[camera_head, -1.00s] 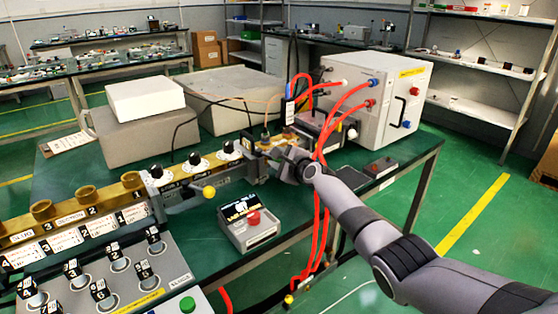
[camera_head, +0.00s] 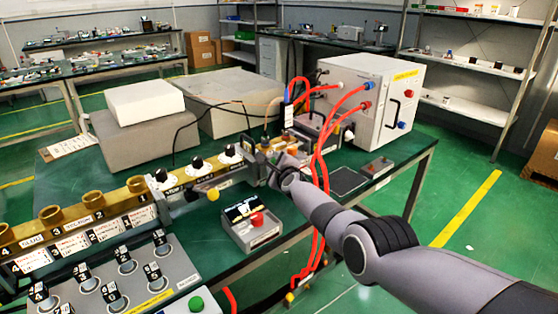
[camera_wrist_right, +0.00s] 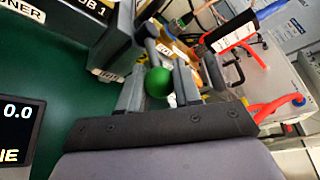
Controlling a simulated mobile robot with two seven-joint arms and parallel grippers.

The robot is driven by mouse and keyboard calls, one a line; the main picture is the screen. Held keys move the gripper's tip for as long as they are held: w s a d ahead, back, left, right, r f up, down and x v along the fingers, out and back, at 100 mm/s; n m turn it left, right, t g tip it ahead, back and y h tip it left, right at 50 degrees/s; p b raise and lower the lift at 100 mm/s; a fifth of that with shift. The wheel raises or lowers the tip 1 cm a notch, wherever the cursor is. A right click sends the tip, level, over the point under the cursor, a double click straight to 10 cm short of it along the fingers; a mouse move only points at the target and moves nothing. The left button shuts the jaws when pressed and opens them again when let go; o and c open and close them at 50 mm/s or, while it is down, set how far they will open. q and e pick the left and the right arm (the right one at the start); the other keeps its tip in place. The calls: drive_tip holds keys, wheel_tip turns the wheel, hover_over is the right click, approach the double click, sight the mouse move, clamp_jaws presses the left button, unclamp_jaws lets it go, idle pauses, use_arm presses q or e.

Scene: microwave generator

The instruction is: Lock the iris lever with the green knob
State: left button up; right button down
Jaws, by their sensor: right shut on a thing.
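The green knob (camera_wrist_right: 158,82) shows in the right wrist view, at the end of a short grey lever (camera_wrist_right: 152,47). My right gripper (camera_wrist_right: 158,88) is shut on the knob, with one finger on each side of it. In the head view my right gripper (camera_head: 277,170) is at the right end of the brass and grey waveguide line (camera_head: 258,160), and it hides the knob there. My left gripper is not in view.
A box with a red button (camera_head: 255,221) sits in front of the line. A lever with a yellow knob (camera_head: 213,194) stands left of my gripper. Red cables (camera_head: 320,170) hang close to my right arm from the white cabinet (camera_head: 372,95).

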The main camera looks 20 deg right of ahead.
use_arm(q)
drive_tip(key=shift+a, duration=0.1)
use_arm(e)
drive_tip(key=shift+s+a+r+m+h, duration=0.1)
drive_tip(key=shift+a+m+h, duration=0.1)
drive_tip(key=shift+m+h, duration=0.3)
drive_tip(key=shift+s+a+m+h, duration=0.15)
drive_tip(key=shift+m+h, duration=0.15)
drive_tip(key=shift+h, duration=0.3)
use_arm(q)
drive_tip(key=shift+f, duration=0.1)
use_arm(e)
drive_tip(key=shift+g, duration=0.3)
drive_tip(key=shift+a, duration=0.25)
drive_tip(key=c, duration=0.8)
unclamp_jaws()
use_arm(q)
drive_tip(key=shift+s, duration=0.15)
use_arm(e)
drive_tip(key=shift+s, duration=0.1)
